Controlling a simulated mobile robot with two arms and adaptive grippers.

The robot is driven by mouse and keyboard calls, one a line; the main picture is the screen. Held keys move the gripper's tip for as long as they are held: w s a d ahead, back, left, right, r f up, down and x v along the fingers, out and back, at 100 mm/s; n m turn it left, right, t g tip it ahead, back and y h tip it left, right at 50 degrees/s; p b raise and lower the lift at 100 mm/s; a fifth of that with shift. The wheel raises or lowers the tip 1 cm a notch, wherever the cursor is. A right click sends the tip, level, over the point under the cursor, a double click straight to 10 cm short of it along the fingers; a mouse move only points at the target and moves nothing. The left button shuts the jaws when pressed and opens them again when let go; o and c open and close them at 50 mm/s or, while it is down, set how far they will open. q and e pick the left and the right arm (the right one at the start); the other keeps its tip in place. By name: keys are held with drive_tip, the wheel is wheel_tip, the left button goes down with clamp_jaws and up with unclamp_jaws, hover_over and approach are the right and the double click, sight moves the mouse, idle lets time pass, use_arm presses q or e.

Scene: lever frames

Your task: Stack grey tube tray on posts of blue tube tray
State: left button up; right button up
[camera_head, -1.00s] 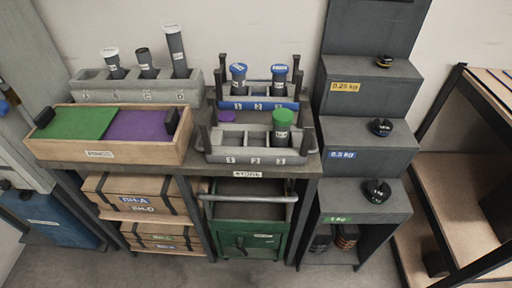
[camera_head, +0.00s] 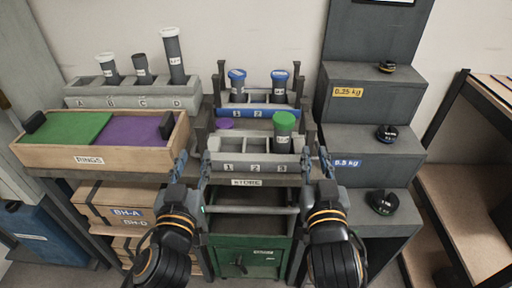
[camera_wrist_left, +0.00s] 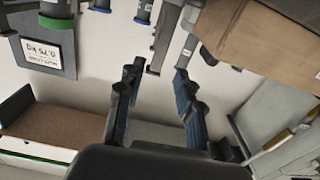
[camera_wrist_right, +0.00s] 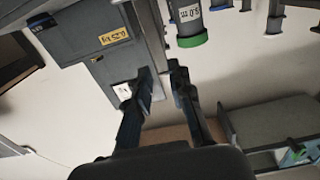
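The grey tube tray (camera_head: 249,164), with slots marked 1, 2 and 3, sits at the front of the bench. A green-capped tube (camera_head: 284,125) stands upright in slot 3. The blue tube tray (camera_head: 232,113) is behind it, with blue-capped tubes (camera_head: 237,80) in its outer slots and dark posts (camera_head: 221,80) rising at its ends. My left gripper (camera_head: 193,168) is open by the grey tray's left end. My right gripper (camera_head: 316,162) is open by its right end. Both wrist views show fingers apart with no clear hold; whether they touch the tray cannot be told.
A wooden box (camera_head: 60,157) with green and purple compartments stands on the left, before a grey rack (camera_head: 120,94) of white- and dark-capped tubes. Grey steps (camera_head: 350,120) with dark weights rise close on the right. A green cabinet (camera_head: 246,252) is below.

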sight(209, 111)
use_arm(q)
drive_tip(key=shift+w, duration=0.1)
use_arm(e)
drive_tip(key=shift+w, duration=0.1)
